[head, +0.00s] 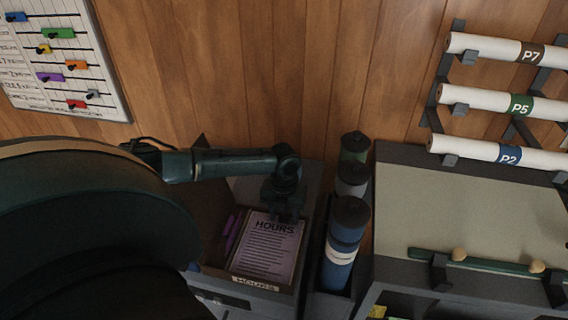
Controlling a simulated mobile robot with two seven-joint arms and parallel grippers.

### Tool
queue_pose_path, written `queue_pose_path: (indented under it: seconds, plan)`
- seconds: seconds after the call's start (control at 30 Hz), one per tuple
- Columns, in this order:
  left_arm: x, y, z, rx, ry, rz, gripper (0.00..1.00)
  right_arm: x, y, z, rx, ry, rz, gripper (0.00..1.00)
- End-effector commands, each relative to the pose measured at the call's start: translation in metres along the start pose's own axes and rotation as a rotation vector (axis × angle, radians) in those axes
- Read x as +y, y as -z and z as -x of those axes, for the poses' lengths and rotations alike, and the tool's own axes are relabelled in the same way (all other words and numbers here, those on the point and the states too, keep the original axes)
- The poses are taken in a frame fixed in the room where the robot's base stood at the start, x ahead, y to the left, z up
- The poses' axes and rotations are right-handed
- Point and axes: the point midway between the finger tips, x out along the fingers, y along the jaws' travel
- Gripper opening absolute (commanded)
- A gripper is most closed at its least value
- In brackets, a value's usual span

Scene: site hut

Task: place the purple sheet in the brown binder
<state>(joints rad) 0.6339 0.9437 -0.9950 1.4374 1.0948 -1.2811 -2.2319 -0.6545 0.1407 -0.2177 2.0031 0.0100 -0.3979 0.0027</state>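My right gripper is not in view.
A purple clip or pen-like thing (230,232) lies left of the sheet. Dark-capped cylinders (341,245) stand in a rack to the right. A drawing board (470,215) with a green bar (490,263) is farther right. Rolled plans (500,103) hang above; a chart (65,60) hangs upper left.

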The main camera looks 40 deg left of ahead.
Motion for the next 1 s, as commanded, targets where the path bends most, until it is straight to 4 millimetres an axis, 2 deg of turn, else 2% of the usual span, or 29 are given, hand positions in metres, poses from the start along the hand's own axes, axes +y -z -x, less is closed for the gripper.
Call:
queue_pose_path:
  seconds: [0.23, 0.37, 0.47, 0.8, 1.0]
  plan:
    - [0.000, 0.000, 0.001, 0.000, 0.000, 0.000, 0.48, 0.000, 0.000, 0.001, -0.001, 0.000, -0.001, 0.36]
    - [0.000, -0.001, 0.007, -0.002, 0.000, 0.001, 0.48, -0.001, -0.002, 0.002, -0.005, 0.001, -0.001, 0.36]
    - [0.000, -0.001, 0.022, -0.003, 0.001, 0.000, 0.48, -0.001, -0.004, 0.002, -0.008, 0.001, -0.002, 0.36]
    - [0.000, -0.001, 0.093, -0.003, 0.002, 0.000, 0.48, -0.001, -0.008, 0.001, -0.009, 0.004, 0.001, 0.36]
    - [0.000, -0.001, 0.118, -0.001, 0.000, 0.001, 0.48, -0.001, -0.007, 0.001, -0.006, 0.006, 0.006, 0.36]
